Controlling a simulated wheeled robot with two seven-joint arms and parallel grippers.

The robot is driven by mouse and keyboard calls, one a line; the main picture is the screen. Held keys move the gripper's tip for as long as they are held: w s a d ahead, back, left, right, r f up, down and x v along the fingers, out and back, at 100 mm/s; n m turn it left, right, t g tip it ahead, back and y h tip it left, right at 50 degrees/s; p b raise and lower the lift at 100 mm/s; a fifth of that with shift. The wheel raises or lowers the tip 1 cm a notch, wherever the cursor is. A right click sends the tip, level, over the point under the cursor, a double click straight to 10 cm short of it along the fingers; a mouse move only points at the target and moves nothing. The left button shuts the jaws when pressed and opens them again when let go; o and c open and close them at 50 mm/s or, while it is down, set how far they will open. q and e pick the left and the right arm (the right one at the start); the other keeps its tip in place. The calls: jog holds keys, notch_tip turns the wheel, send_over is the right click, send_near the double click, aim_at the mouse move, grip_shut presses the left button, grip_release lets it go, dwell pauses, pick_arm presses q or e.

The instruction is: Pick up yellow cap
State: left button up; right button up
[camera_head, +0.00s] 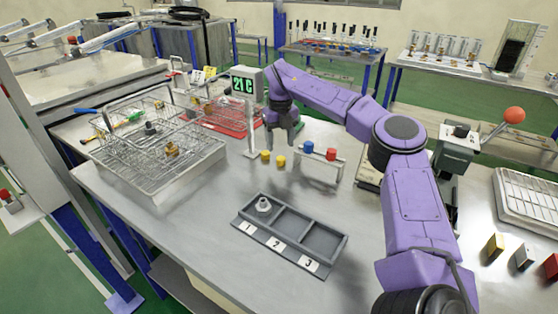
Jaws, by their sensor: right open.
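Two small yellow caps stand on the grey table near its back, a left one (265,155) and a right one (281,161). My right gripper (284,140) reaches in from the right and points down just behind and above the caps. It is open, and I see nothing held in it. I cannot tell its exact height over the caps. My left gripper is not in view.
A small rack (318,168) with blue and red caps stands right of the yellow caps. A grey tray (325,240) with compartments numbered 1 to 3 is at the front; a metal fitting (263,205) sits in compartment 1. Wire baskets (190,165) stand at left. A display (246,85) reads 21 C.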

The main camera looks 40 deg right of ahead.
aim_at(281, 157)
notch_tip(281, 157, down, 5)
jog(key=shift+s+f+p, duration=0.1)
jog(key=shift+f+p, duration=0.1)
jog(key=shift+p, duration=0.3)
jog(key=c, duration=1.1)
